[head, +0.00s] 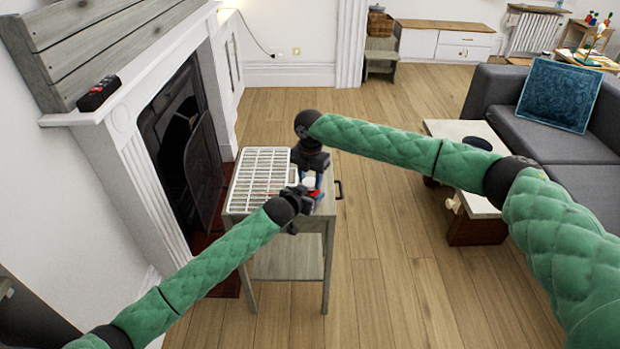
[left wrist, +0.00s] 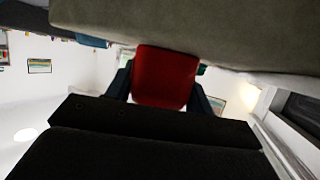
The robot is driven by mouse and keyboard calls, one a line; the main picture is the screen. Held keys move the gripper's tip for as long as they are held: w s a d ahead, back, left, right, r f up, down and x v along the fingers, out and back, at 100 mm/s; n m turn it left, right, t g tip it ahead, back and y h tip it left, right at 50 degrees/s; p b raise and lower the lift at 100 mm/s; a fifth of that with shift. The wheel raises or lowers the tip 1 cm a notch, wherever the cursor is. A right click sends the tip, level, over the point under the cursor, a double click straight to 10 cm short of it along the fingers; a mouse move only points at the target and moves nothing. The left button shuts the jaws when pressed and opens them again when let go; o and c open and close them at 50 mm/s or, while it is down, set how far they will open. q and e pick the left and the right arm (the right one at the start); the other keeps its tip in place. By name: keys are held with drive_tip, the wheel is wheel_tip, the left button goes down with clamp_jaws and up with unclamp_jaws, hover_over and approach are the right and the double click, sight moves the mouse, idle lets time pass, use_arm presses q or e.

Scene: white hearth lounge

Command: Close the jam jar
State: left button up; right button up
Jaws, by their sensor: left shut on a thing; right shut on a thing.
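The jam jar shows as a red body (left wrist: 165,78) in the left wrist view, between the dark fingers of my left gripper (left wrist: 166,92). In the head view my left gripper (head: 303,198) is at the right part of the small table, shut on the jar from the near side. My right gripper (head: 310,178) points down directly above, at the same spot. It is shut on a small white piece (head: 309,183), which looks like the lid. The fingers hide most of the jar and lid, so I cannot tell whether the lid touches the jar.
A white wire rack (head: 262,178) covers the left part of the small grey table (head: 313,226). A dark handle (head: 339,190) sticks out at its right side. The fireplace (head: 185,150) stands close on the left. A coffee table (head: 468,182) and a grey sofa (head: 500,100) are on the right.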

drive_tip(key=shift+f, duration=0.55)
drive_tip(key=m, duration=0.4)
drive_tip(key=shift+a+m, duration=0.1)
drive_tip(key=shift+m, duration=0.3)
drive_tip(key=m, duration=0.5)
drive_tip(key=o, duration=0.9)
drive_tip(key=shift+r, duration=2.25)
